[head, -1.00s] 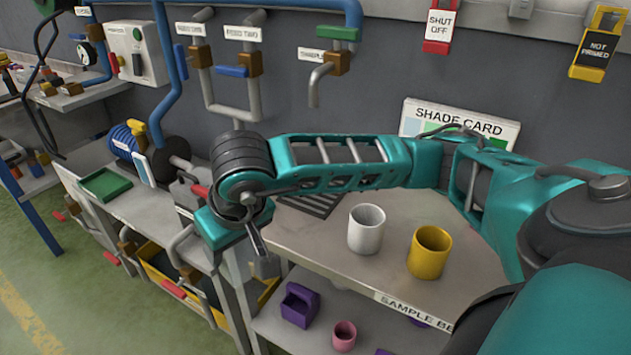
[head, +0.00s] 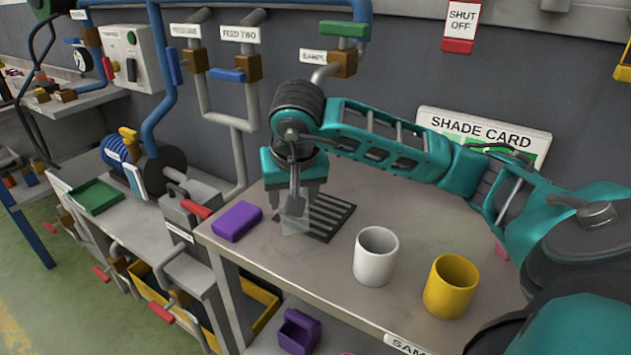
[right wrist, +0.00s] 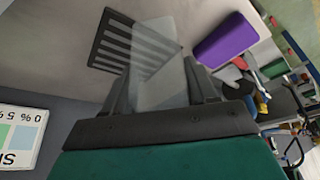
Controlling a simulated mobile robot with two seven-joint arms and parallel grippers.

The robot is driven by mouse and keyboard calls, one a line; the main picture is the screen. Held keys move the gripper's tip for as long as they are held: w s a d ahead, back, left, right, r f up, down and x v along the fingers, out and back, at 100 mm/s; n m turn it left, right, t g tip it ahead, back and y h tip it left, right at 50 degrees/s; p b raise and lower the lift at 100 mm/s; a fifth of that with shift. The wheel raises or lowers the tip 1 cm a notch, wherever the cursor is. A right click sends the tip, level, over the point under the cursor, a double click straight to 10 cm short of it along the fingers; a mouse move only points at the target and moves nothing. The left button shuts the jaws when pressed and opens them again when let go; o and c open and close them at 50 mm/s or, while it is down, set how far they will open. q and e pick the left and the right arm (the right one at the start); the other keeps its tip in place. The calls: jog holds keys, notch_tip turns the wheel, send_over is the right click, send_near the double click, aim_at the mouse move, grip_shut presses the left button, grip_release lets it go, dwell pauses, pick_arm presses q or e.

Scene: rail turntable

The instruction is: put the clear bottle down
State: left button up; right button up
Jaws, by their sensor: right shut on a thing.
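My right gripper (head: 294,207) points down over the sample bench, near the left edge of a dark slotted grate (head: 332,222). It is shut on the clear bottle (head: 296,224), which is see-through and faint below the fingers. In the right wrist view the clear bottle (right wrist: 158,72) stands out between the two fingers, with the grate (right wrist: 112,45) behind it. I cannot tell whether its base touches the bench or the grate. My left gripper is not in view.
A purple block (head: 237,221) lies left of the gripper on the bench (head: 335,285). A white cup (head: 376,257) and a yellow cup (head: 451,287) stand to the right. A sample tap (head: 330,68) hangs on the wall behind, and a shade card (head: 480,133) leans there.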

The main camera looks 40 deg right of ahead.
jog(key=d, duration=0.1)
jog(key=w+d, duration=0.1)
jog(key=d, duration=0.1)
jog(key=shift+d, duration=0.1)
jog(key=d, duration=0.2)
jog(key=w+d, duration=0.1)
jog(key=d, duration=0.1)
jog(key=shift+d+f, duration=0.1)
jog(key=shift+f, duration=0.3)
jog(key=shift+w+f, duration=0.1)
jog(key=shift+f, duration=0.25)
jog(key=shift+f, duration=0.25)
jog(key=o, duration=1.1)
jog(key=shift+r, duration=0.1)
jog(key=shift+c, duration=0.2)
